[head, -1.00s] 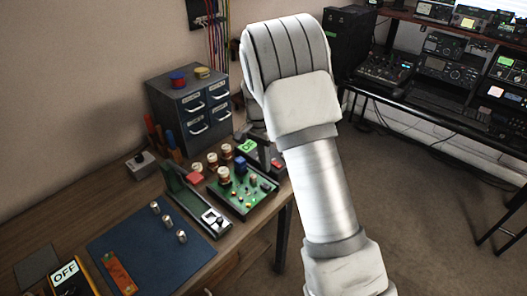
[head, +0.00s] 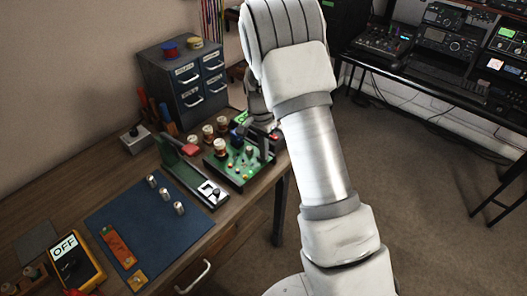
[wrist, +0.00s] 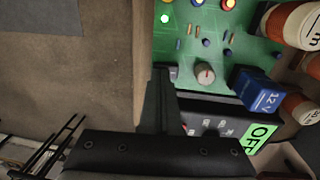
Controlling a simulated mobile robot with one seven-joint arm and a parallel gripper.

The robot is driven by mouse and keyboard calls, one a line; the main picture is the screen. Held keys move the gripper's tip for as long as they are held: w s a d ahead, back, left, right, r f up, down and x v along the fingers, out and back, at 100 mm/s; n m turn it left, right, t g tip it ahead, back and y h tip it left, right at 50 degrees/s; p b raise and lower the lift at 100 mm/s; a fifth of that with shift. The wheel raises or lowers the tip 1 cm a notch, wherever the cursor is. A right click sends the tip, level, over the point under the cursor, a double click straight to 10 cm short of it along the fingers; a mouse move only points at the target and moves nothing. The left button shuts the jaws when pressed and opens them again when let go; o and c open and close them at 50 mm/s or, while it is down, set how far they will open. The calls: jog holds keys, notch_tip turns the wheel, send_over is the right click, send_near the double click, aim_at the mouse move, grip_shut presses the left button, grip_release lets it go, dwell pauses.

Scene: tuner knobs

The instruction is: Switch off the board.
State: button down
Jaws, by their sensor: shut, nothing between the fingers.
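The green board (head: 232,174) lies at the right end of the bench, with copper coils and a blue block. In the wrist view the board (wrist: 251,52) has green, yellow and red lights glowing along its edge. A grey knob (wrist: 204,74) with a red mark stands on it beside the blue 12 V block (wrist: 258,89). A dark strip with small white markings and a green OFF label (wrist: 262,136) runs along its side. My gripper (head: 264,150) is shut and empty, low at the board's right side. Its dark finger (wrist: 158,100) shows left of the knob, apart from it.
A green and black stand with a white plate (head: 212,193) is left of the board. A blue mat (head: 150,225) holds several metal knobs. A yellow meter (head: 88,272) carries a white OFF card. A drawer cabinet (head: 183,85) stands behind. Floor is open right of the bench.

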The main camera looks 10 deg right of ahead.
jog(key=shift+s+d+f+t+y+b, duration=0.25)
jog(key=shift+s+f+t+y+b, duration=0.3)
jog(key=shift+b, duration=0.5)
jog(key=shift+w+r, duration=0.1)
jog(key=shift+w+a, duration=0.1)
jog(key=shift+a, duration=0.05)
jog(key=shift+w+a+p, duration=0.35)
jog(key=shift+w+a, duration=0.25)
jog(key=shift+w, duration=0.05)
jog(key=shift+d+r+p, duration=0.1)
jog(key=shift+r+p, duration=0.4)
jog(key=shift+r, duration=0.1)
notch_tip(320, 180, up, 14)
jog(key=p, duration=0.2)
jog(key=shift+s+d+f+p, duration=0.15)
jog(key=shift+s+d+p, duration=0.1)
jog(key=shift+d+p, duration=0.2)
